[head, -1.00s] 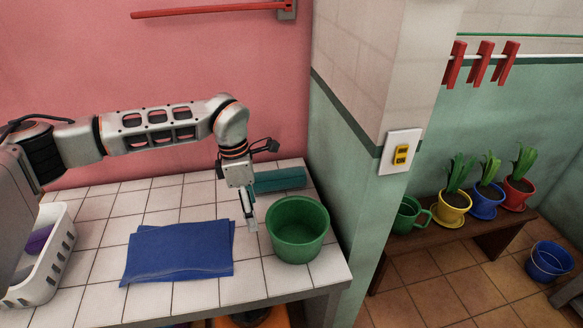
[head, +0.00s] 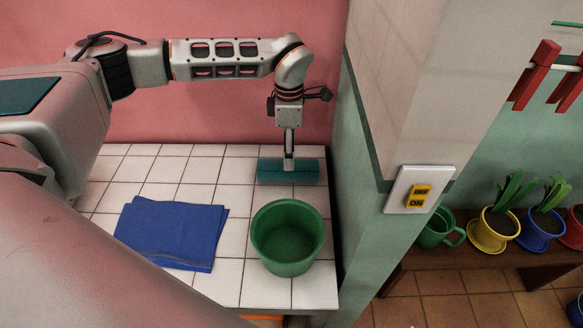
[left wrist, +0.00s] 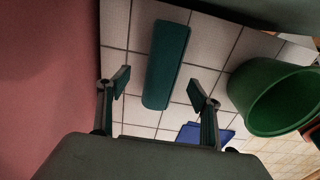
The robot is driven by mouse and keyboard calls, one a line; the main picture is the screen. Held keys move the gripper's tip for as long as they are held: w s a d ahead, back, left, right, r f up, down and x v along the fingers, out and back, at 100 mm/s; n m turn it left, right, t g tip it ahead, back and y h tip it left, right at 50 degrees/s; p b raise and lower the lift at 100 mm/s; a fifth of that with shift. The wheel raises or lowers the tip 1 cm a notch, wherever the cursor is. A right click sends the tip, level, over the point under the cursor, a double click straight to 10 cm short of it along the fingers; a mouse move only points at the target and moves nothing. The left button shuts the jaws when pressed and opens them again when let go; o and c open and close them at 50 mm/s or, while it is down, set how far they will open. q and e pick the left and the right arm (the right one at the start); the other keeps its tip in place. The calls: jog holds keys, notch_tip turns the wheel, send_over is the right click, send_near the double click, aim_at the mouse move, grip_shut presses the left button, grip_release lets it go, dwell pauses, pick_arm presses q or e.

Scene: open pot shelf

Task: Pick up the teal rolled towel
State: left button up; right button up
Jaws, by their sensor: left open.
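The teal rolled towel (head: 306,171) lies on the white tiled counter near the pink back wall, behind the green bucket. My left gripper (head: 289,163) points down over the towel, and its fingers partly cover it. In the left wrist view, the towel (left wrist: 168,60) runs lengthwise between the two open fingers of the left gripper (left wrist: 160,88). The fingers appear on either side of its near end with clear gaps, and nothing is held. I cannot tell exactly how high the fingertips are above the counter. My right gripper is not in view.
A green bucket (head: 288,238) stands close in front of the towel; it also shows in the left wrist view (left wrist: 262,95). A folded blue cloth (head: 172,232) lies left of the bucket. A wall pillar with a yellow switch (head: 419,193) bounds the counter's right. Tiles left of the towel are clear.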

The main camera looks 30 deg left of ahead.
pick_arm(q)
jog(key=f, duration=0.6)
jog(key=shift+s, duration=0.35)
jog(key=shift+r, duration=0.1)
jog(key=shift+c, duration=0.5)
jog(key=c, duration=1.2)
